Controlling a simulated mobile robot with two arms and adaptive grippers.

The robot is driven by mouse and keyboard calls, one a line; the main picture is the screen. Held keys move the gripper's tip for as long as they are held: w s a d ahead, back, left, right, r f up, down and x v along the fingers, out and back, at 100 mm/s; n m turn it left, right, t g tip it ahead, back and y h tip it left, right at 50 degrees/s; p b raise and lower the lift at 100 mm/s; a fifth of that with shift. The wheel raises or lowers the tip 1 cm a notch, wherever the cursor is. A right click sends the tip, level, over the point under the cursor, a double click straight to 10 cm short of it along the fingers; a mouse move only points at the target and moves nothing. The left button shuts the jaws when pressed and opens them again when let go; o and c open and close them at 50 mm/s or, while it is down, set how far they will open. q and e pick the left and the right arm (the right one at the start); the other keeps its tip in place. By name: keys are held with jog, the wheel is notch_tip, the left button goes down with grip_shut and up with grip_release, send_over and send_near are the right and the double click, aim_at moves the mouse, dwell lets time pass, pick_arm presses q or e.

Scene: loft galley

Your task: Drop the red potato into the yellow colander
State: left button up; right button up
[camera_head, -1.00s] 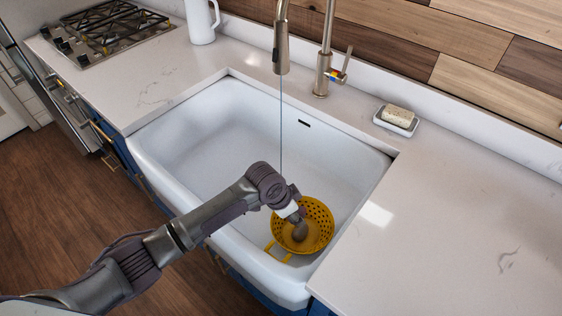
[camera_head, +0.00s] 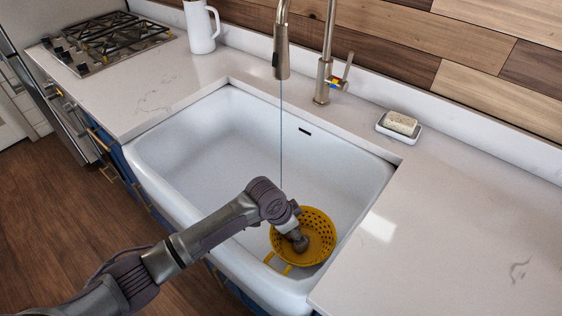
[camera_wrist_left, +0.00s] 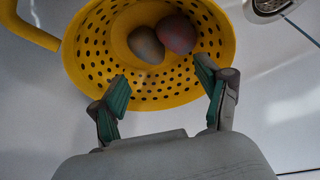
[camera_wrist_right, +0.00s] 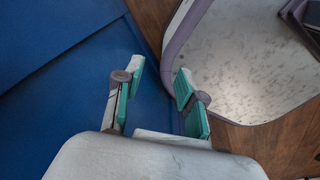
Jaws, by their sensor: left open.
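The yellow colander (camera_head: 318,222) sits in the right part of the white sink, and it also shows in the left wrist view (camera_wrist_left: 88,60). In that view a reddish potato (camera_wrist_left: 177,34) lies inside the colander, beside a brownish-grey potato (camera_wrist_left: 146,46). My left gripper (camera_wrist_left: 164,88) is open over the near rim, with nothing between its fingers; both potatoes lie beyond the fingertips. In the head view the left arm reaches over the sink's front edge, and its wrist hides part of the colander. My right gripper (camera_wrist_right: 158,78) is open and empty in front of a blue surface.
The white sink (camera_head: 215,135) is otherwise bare. A faucet (camera_head: 325,75) stands behind it, with its spray head (camera_head: 282,55) hanging over the sink and a thin line below. A soap dish (camera_head: 399,128) lies at the right. The right counter (camera_head: 455,230) is clear.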

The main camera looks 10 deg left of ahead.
pick_arm(q)
jog(key=v, duration=1.2)
jog(key=shift+w, duration=0.1)
